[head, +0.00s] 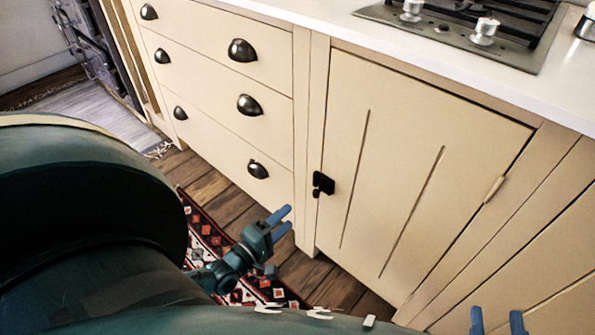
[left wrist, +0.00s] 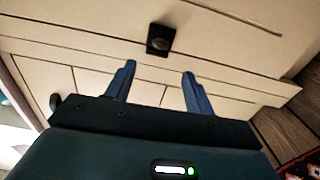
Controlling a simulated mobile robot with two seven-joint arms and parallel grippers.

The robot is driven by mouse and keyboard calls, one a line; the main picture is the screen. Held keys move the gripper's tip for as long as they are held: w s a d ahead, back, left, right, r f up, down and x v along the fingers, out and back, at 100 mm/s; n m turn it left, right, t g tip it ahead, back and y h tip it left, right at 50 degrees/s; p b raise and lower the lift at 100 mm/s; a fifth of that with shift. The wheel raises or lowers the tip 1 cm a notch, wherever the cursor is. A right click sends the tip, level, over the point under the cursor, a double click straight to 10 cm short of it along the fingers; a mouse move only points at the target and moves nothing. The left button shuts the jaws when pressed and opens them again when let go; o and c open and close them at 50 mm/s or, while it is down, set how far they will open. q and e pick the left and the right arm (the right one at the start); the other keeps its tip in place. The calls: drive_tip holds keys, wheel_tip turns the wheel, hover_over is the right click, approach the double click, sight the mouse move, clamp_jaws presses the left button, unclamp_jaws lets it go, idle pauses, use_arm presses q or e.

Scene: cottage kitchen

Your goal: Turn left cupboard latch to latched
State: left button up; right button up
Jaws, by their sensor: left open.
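The cupboard latch (head: 322,184) is a small black fitting at the left edge of the cream cupboard door (head: 420,150). In the left wrist view the latch (left wrist: 160,40) is a dark square plate with a rounded knob, just beyond and between my fingertips. Which way it is turned is too small to tell. My left gripper (head: 286,218) has blue fingers and is open and empty, below and left of the latch, apart from it. It also shows in the left wrist view (left wrist: 159,69). My right gripper (head: 497,320) shows only two spread blue fingers at the bottom edge.
Drawers with dark cup pulls (head: 250,105) stand left of the door. A white worktop (head: 400,45) with a gas hob (head: 465,32) runs above. A patterned rug (head: 205,235) lies on the wooden floor. The space before the door looks free.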

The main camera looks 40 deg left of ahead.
use_arm(q)
drive_tip(key=shift+s, duration=1.2)
drive_tip(key=shift+s, duration=0.1)
